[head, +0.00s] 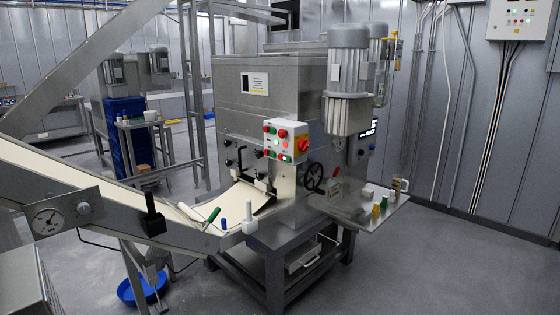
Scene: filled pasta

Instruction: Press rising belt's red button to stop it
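A steel machine (250,95) stands at the belt's right end. A control box (286,140) on the machine's front has several red and green buttons and a large red knob on a yellow plate (302,145). I cannot tell which red button belongs to the belt, nor whether the belt is moving. Neither of my grippers is in view.
A steel shelf (345,209) holding small items juts right. A blue basin (143,290) lies on the floor. Open grey floor (440,265) lies right. A wall panel (516,20) hangs upper right.

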